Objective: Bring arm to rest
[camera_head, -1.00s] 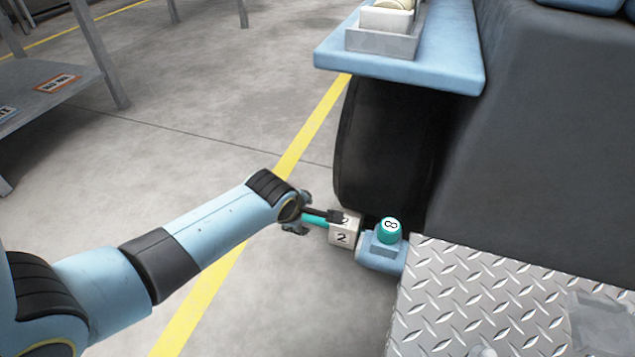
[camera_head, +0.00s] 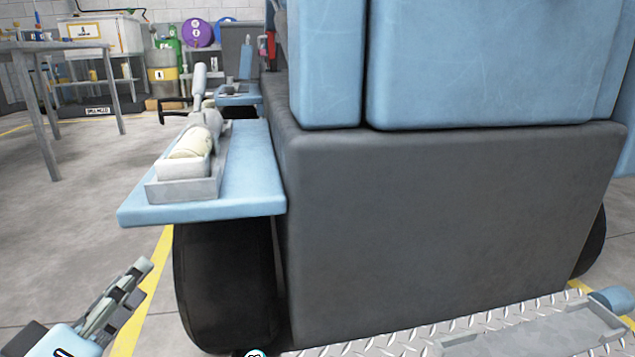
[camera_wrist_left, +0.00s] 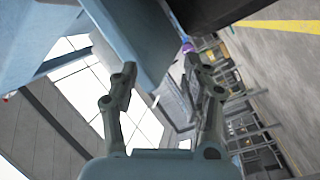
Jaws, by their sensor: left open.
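My left gripper (camera_head: 125,297) is at the lower left of the head view, raised in front of the black wheel and apart from it. In the left wrist view its two fingers (camera_wrist_left: 165,95) stand apart with nothing between them. Behind them that view shows blue panels and the room, turned on its side. Most of my left arm is below the head view. My right gripper does not show.
A blue shelf (camera_head: 252,190) juts out above the black wheel (camera_head: 222,285) and bears a grey tray (camera_head: 190,190) with a cream cylinder and a grey tool. A dark grey machine body (camera_head: 440,220) fills the middle. Open floor (camera_head: 60,235) lies at left.

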